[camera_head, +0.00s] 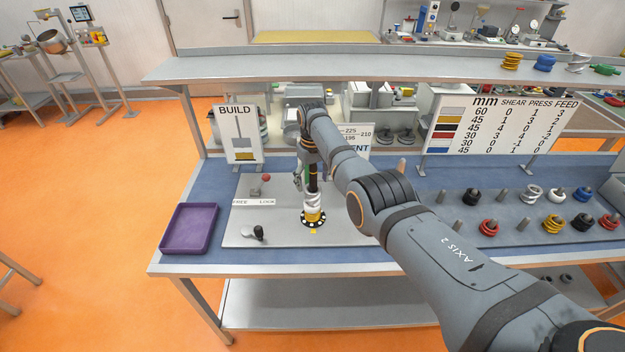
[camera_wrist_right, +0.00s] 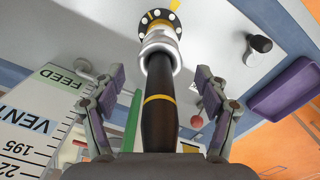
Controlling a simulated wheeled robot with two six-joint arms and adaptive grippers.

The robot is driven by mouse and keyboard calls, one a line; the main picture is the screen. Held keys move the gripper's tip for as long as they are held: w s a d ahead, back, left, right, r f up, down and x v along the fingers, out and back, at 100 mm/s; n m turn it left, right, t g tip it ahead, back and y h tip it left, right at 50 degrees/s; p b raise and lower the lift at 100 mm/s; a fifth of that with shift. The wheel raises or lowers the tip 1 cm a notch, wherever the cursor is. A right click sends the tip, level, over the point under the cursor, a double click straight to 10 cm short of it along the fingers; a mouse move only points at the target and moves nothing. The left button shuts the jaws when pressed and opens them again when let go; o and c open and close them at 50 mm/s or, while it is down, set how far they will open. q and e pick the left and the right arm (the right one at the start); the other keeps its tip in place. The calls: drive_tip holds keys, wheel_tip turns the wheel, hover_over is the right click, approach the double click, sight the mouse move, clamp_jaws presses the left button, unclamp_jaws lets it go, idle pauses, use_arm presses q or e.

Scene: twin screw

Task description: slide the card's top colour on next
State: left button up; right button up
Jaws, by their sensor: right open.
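The BUILD card (camera_head: 237,135) shows a thin upright with a grey block above a yellow one. A dark upright post (camera_head: 312,180) stands on a grey plate. A yellow coil (camera_head: 313,215) sits at its foot, with silver coils (camera_head: 314,200) directly above it. In the wrist view the silver coils (camera_wrist_right: 160,45) lie around the far end of the post (camera_wrist_right: 159,110), beyond the fingertips. My right gripper (camera_head: 309,174) is at the post's upper part. Its open fingers (camera_wrist_right: 160,80) stand on either side of the post, apart from the silver coils. My left gripper is out of view.
A purple tray (camera_head: 190,228) lies at the bench's left. Pegs with coloured coils, including a silver one (camera_head: 533,192) and a yellow one (camera_head: 551,225), stand at the right. A number board (camera_head: 500,135) stands behind them. A red-knobbed lever (camera_head: 266,178) is left of the post.

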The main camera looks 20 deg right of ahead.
drive_tip(key=shift+r, duration=0.3)
wheel_tip(320, 180, up, 12)
drive_tip(key=shift+f, duration=0.25)
